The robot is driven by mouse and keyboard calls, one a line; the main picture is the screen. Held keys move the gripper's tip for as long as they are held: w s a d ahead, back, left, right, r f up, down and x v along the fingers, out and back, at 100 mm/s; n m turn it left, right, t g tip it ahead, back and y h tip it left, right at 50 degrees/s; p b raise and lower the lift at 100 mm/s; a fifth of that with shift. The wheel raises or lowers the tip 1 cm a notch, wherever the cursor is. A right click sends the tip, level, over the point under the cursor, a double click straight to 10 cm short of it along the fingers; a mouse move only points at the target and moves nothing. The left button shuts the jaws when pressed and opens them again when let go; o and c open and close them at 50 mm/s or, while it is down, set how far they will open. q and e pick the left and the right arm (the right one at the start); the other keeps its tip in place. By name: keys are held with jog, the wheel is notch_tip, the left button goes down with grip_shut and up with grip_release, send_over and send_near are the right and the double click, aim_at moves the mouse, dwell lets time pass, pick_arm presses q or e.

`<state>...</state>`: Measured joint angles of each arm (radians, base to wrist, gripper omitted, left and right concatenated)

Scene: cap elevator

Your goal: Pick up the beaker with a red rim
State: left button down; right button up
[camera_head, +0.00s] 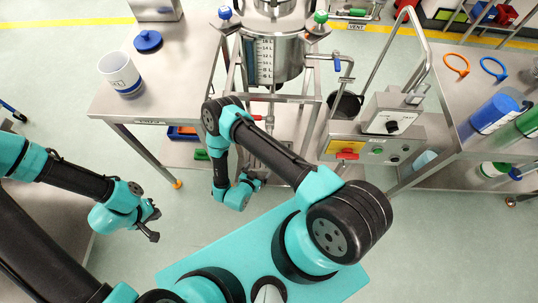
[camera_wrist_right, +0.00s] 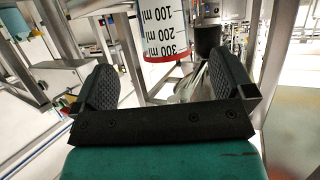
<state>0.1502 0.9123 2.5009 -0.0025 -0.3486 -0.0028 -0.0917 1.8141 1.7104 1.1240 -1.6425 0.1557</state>
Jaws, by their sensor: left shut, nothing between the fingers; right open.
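A clear graduated beaker with a red rim (camera_wrist_right: 163,32) shows in the right wrist view at the top middle, cut off by the frame edge. Its red rim faces the gripper. My right gripper (camera_wrist_right: 164,78) is open, with the beaker ahead of the gap between its fingers and nothing held. I cannot make this beaker out in the head view. There, my right arm reaches forward and folds down before the steel stand, its gripper small and hard to see. My left gripper (camera_head: 153,226) is shut and empty above the floor at the left.
A white beaker (camera_head: 120,74) and a blue lid (camera_head: 148,41) stand on the left steel table (camera_head: 170,88). A steel tank (camera_head: 280,55) is at the back middle. A control box (camera_head: 373,150) and the right table (camera_head: 462,93) with blue and green bottles flank the right side.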

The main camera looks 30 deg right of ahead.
jog(key=x, duration=0.5)
jog(key=shift+w+d+f, duration=0.1)
jog(key=shift+w+d, duration=0.05)
jog(key=shift+d, duration=0.1)
jog(key=shift+w+d, duration=0.1)
jog(key=shift+r+x, duration=0.15)
jog(key=shift+x, duration=1.1)
jog(key=shift+r+x, duration=0.15)
jog(key=shift+x, duration=1.1)
jog(key=shift+w, duration=0.15)
jog(key=shift+c, duration=0.5)
jog(key=c, duration=0.9)
